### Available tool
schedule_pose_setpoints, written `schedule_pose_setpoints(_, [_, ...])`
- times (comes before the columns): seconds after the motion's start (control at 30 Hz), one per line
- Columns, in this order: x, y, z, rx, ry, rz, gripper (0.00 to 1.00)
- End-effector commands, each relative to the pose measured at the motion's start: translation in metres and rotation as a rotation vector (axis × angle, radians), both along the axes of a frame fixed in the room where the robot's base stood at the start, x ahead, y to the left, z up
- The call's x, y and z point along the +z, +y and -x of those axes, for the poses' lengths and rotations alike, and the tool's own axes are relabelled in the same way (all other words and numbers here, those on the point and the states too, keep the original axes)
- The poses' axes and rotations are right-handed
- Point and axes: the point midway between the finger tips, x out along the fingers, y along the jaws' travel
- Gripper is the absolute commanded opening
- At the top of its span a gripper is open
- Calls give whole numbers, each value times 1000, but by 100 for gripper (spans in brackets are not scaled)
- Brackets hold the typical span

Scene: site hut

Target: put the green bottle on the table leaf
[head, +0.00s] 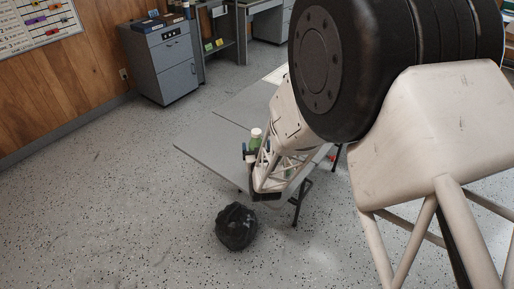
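The green bottle (256,139) has a pale cap and looks upright. It shows just past the end of my arm, over the grey table top. My gripper (255,151) is at the bottle, with dark finger parts to its left and right. Whether the fingers press on it is too small to tell. The bottle's lower part is hidden by my gripper, so I cannot tell if it stands on the surface or is held above it. The table leaf (208,150) is the flat grey panel at the table's near left, with bare surface left of my gripper.
A black bag-like bundle (236,226) lies on the floor in front of the table. A dark table leg (301,203) stands to its right. My arm hides much of the table's right side. A grey cabinet (165,62) stands at the back wall. The floor at left is clear.

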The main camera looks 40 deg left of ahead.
Motion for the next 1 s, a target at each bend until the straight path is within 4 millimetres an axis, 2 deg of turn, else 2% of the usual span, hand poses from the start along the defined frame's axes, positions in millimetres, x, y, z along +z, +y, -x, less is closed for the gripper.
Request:
schedule_pose_setpoints(0.47, [3, -5, 5, 0, -1, -1, 84])
schedule_pose_setpoints(1.0, [3, -51, 52, 1, 1, 1, 84])
